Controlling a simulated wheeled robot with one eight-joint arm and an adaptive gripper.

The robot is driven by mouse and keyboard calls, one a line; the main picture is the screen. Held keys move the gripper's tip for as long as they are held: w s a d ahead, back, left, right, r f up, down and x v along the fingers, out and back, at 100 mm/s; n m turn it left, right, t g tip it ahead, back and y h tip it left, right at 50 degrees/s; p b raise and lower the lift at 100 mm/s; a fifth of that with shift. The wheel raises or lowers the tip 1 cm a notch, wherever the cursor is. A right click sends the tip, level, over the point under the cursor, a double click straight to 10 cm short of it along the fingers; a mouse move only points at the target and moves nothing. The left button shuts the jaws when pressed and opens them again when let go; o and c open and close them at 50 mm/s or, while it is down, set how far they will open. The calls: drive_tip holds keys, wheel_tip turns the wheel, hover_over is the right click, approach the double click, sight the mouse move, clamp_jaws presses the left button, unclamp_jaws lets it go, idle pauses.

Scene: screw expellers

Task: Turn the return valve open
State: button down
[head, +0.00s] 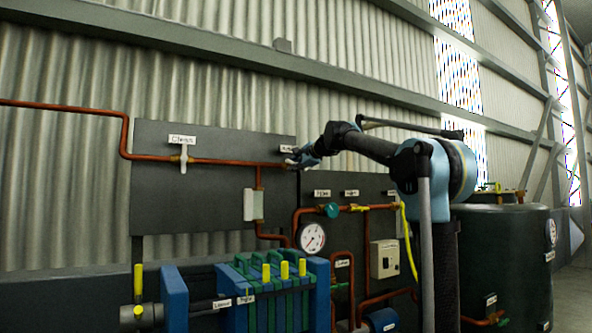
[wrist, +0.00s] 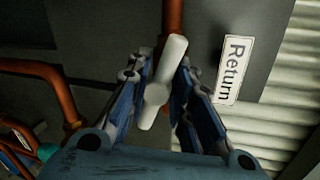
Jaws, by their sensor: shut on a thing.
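The return valve shows in the wrist view as a white lever handle (wrist: 156,92) on a copper pipe (wrist: 173,20), with a "Return" label (wrist: 235,68) beside it. The handle is tilted somewhat from the line of the pipe. My gripper (wrist: 160,88) has a blue finger on each side of the handle and is shut on it. In the head view my gripper (head: 300,157) is at the right end of the upper dark panel (head: 215,215). It covers most of the valve there.
Another white valve (head: 183,158), labelled "Clean", is to the left on the same pipe. A gauge (head: 312,238) and a teal valve (head: 331,210) are lower down. A blue and green filter press (head: 255,290) stands below, and a dark green tank (head: 505,260) stands at right.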

drive_tip(key=shift+s+a+f, duration=0.15)
idle(0.3)
drive_tip(key=c, duration=1.6)
unclamp_jaws()
drive_tip(key=shift+a, duration=0.1)
drive_tip(key=shift+s+d+r, duration=0.2)
drive_tip(key=shift+d, duration=0.2)
drive_tip(key=v, duration=1.1)
drive_tip(key=shift+f, duration=0.15)
